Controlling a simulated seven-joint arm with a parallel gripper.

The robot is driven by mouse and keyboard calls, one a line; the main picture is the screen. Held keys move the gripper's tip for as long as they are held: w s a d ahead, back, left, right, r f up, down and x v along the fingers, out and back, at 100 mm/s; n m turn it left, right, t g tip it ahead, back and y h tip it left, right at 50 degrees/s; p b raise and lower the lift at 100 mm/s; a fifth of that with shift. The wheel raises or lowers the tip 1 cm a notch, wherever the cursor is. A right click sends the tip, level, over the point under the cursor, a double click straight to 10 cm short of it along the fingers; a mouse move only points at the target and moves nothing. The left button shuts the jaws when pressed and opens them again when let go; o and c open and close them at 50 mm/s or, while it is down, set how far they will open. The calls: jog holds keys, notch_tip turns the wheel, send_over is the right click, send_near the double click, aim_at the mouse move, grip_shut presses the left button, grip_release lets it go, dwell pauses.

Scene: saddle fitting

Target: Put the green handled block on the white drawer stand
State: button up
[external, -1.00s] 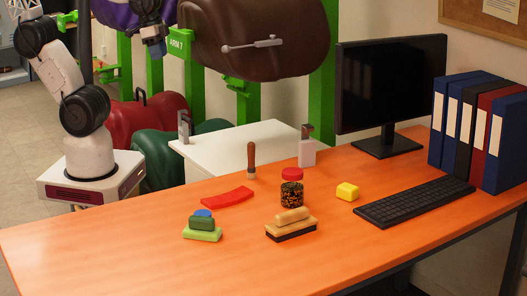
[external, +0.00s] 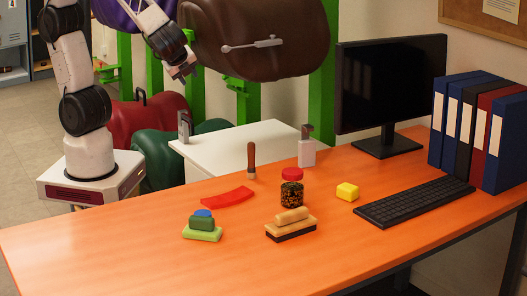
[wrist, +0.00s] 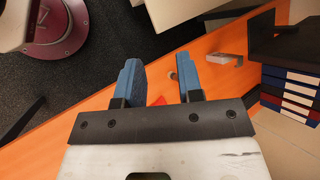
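The green handled block (external: 202,229) lies on the orange table near its front left, a light green base with a darker green handle on top. The white drawer stand (external: 240,143) is behind the table, its flat top partly bare. My gripper (external: 184,72) hangs high above and behind the stand, pointing down to the right, far from the block. In the wrist view my gripper (wrist: 158,85) shows two blue fingers apart with nothing between them. I cannot make out the green block in the wrist view.
A blue item (external: 203,213) sits right behind the block. Metal fittings (external: 184,126) stand at the stand's left edge. The table's front left is clear.

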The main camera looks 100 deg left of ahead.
jog(key=w+d+f+m+t+y, duration=0.3)
jog(key=w+d+f+m+t, duration=0.1)
jog(key=w+d+m, duration=0.25)
jog(key=m+t+h, duration=1.1)
jog(key=m+t, duration=0.2)
jog(key=m, duration=0.6)
send_over(187, 220)
jog(key=s+a, duration=0.1)
jog(key=s, duration=0.4)
notch_tip(187, 220, down, 15)
jog(key=shift+s, duration=0.2)
jog(key=shift+a, duration=0.1)
jog(key=shift+w+f, duration=0.15)
jog(key=shift+f, duration=3.85)
jog(key=shift+w, duration=0.7)
jog(key=shift+w, duration=0.1)
